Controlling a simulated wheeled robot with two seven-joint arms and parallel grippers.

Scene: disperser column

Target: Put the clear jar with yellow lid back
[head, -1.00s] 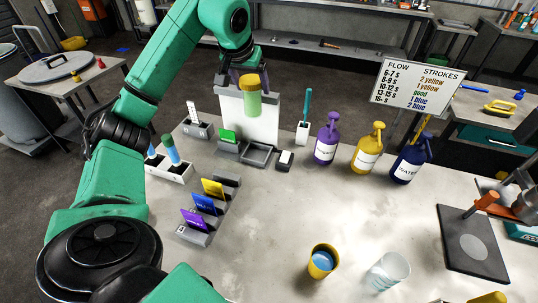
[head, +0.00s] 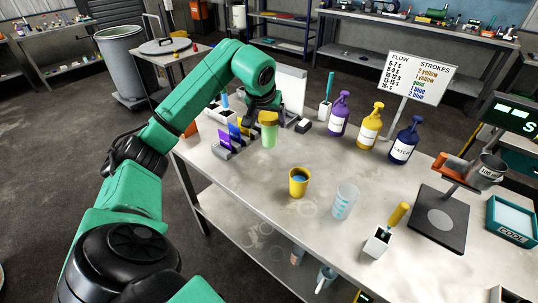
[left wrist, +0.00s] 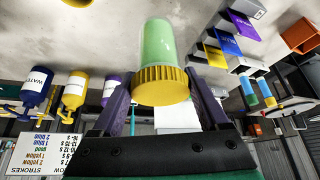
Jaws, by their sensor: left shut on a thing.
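The clear jar (head: 268,136) holds pale green contents and has a yellow lid (head: 268,117). My left gripper (head: 266,111) is shut on it near the lid. The jar hangs roughly upright over the left part of the table, right of the coloured cards in the head view. In the left wrist view the jar (left wrist: 158,42) shows inverted, with its ribbed yellow lid (left wrist: 163,86) between the purple fingers. I cannot tell its exact height above the table. My right gripper is not in view.
A yellow cup (head: 299,183) of blue liquid, a clear beaker (head: 344,202) and a white brush holder (head: 377,243) stand at the front. Purple (head: 339,115), yellow (head: 370,128) and blue (head: 405,143) pump bottles stand behind. Card holders (head: 229,145) are left of the jar.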

